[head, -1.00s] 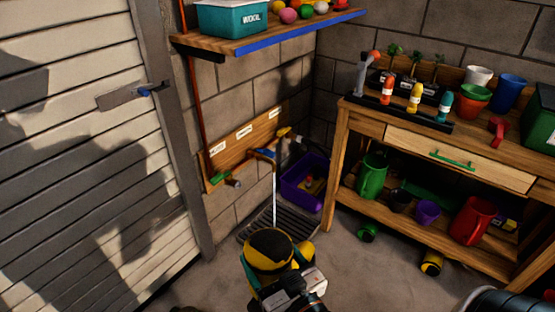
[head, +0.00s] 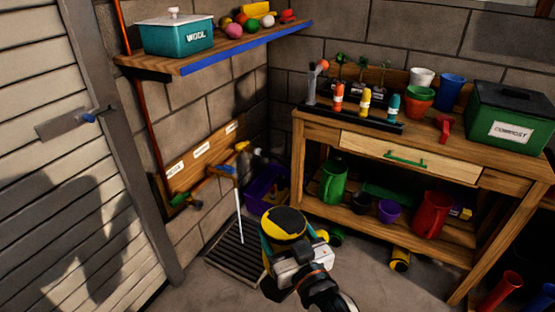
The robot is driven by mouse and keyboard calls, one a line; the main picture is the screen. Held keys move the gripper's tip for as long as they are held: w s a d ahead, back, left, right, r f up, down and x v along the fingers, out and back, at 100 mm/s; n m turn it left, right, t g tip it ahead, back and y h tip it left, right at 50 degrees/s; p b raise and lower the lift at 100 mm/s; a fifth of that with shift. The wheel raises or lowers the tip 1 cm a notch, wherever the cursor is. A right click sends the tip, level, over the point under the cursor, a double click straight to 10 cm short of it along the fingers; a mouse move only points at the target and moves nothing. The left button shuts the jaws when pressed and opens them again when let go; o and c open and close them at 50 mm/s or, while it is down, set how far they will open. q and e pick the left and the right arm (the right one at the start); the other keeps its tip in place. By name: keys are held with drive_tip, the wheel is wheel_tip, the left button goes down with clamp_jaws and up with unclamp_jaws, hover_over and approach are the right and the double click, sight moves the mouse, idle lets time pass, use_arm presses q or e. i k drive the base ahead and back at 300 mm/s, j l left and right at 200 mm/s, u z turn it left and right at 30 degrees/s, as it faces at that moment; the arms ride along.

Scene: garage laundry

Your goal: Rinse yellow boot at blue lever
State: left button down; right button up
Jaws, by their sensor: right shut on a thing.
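The yellow boot (head: 285,226), with black on its upper face, is in my right gripper (head: 288,245). The gripper's teal fingers are shut around it, low in the middle of the head view. The taps sit on a wooden board on the wall. The blue lever (head: 222,170) is at the middle tap, and a thin white stream (head: 239,215) falls from it to the dark floor grate (head: 232,256). The boot is right of the stream in the picture, apart from it. The boot's underside is hidden by my gripper. My left gripper is not in view.
A purple bin (head: 264,190) stands in the corner behind the taps. The workbench (head: 380,235) fills the right, with pots and jugs. A yellow-black object (head: 400,259) lies on the floor below it. A shelf (head: 240,47) juts out above the taps.

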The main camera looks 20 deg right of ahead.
sight(231, 170)
drive_tip(key=i+l+z, duration=0.1)
drive_tip(key=i+z, duration=0.15)
drive_tip(key=z, duration=0.25)
drive_tip(key=i+z, duration=0.25)
drive_tip(key=z, duration=0.2)
